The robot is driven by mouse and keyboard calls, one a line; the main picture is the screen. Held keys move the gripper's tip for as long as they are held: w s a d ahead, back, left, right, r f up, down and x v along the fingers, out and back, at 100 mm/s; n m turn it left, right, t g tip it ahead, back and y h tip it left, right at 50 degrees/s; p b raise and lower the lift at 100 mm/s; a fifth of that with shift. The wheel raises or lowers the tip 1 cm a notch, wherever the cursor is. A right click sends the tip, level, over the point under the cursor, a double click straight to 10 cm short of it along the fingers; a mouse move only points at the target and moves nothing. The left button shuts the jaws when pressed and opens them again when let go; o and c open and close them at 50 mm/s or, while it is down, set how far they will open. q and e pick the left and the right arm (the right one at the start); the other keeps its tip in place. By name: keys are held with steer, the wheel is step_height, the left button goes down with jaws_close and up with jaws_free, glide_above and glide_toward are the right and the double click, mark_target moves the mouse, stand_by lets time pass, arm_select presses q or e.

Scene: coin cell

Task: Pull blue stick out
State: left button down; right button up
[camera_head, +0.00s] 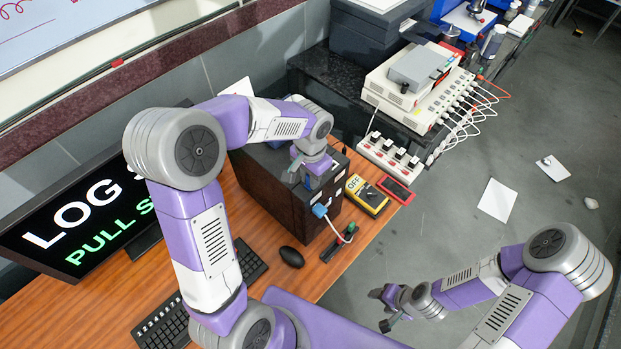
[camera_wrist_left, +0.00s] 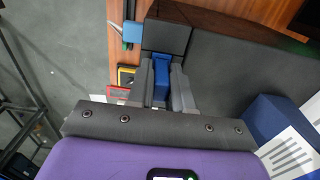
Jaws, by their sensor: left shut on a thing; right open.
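My left gripper (camera_head: 306,175) is over the front part of the black computer case (camera_head: 268,190). In the left wrist view its two grey fingers (camera_wrist_left: 163,85) are closed on either side of a blue stick (camera_wrist_left: 161,72). The stick is hidden by the gripper in the head view. I cannot tell whether it is still seated in the case. A second, lighter blue piece (camera_head: 319,210) sits at the case's front edge and also shows in the left wrist view (camera_wrist_left: 132,32). My right gripper (camera_head: 381,309) is open and empty over the floor.
A yellow meter (camera_head: 367,196) and a red device (camera_head: 397,190) lie right of the case. A mouse (camera_head: 291,257) and keyboard (camera_head: 165,326) lie in front. A monitor (camera_head: 78,205) stands left. A switch strip (camera_head: 390,157) and white instruments (camera_head: 412,87) stand behind.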

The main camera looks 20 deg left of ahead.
arm_select(q)
steer(key=shift+r, duration=0.1)
steer(key=shift+r+p, duration=2.35)
steer(key=shift+r, duration=0.6)
